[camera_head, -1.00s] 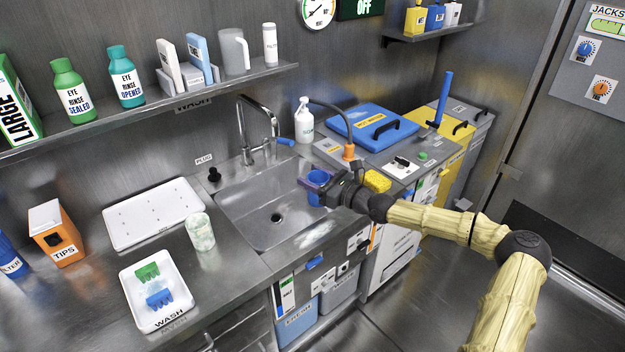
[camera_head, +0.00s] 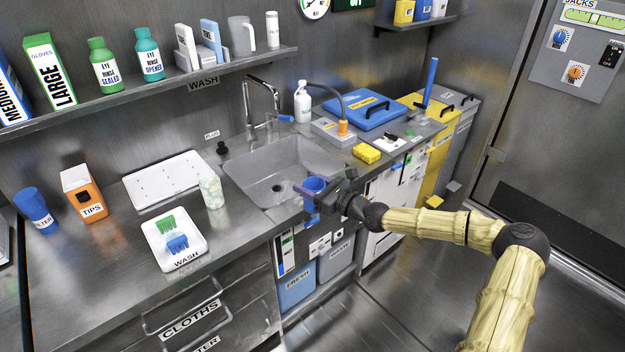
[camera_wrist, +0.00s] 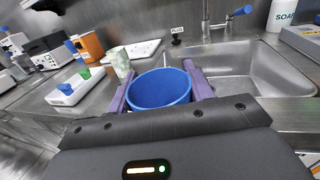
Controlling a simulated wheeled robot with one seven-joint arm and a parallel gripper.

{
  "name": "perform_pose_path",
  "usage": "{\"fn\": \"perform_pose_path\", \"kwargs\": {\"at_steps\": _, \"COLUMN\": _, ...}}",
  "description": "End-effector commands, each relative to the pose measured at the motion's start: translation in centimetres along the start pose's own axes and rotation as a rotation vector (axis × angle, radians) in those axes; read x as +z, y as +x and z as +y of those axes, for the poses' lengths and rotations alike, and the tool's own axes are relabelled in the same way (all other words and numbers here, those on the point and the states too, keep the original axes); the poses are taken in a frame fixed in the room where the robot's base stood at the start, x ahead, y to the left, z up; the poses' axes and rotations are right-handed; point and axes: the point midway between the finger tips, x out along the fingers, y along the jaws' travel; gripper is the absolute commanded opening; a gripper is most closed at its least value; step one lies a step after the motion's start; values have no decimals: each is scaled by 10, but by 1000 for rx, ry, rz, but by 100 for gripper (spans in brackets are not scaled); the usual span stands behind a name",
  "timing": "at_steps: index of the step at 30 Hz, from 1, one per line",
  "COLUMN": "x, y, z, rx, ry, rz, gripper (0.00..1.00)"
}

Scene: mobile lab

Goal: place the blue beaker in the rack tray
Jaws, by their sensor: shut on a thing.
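The blue beaker (camera_head: 314,185) is upright between the purple fingers of my gripper (camera_head: 310,188), at the front edge of the sink. In the wrist view the beaker (camera_wrist: 160,89) shows its open rim, and my gripper (camera_wrist: 162,92) is shut on it from both sides. I cannot see its bottom there. A flat white tray with small holes (camera_head: 150,188) lies on the counter left of the sink; it also shows in the wrist view (camera_wrist: 146,48). I cannot tell for sure if it is the rack tray. My gripper is to its right, apart from it.
A pale cup (camera_head: 212,191) stands between that tray and the sink (camera_head: 262,190). A white wash tray (camera_head: 188,256) holds green and blue pieces. An orange tips box (camera_head: 84,195) and blue filter bottle (camera_head: 36,212) stand left. The tap (camera_head: 250,110) rises behind the sink.

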Motion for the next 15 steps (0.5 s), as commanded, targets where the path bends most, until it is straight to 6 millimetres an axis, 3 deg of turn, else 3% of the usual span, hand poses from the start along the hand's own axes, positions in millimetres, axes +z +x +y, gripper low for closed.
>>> {"fn": "perform_pose_path", "kwargs": {"at_steps": 15, "x": -48, "y": -21, "z": 0, "rx": -153, "ry": 9, "rz": -12, "gripper": 29}}
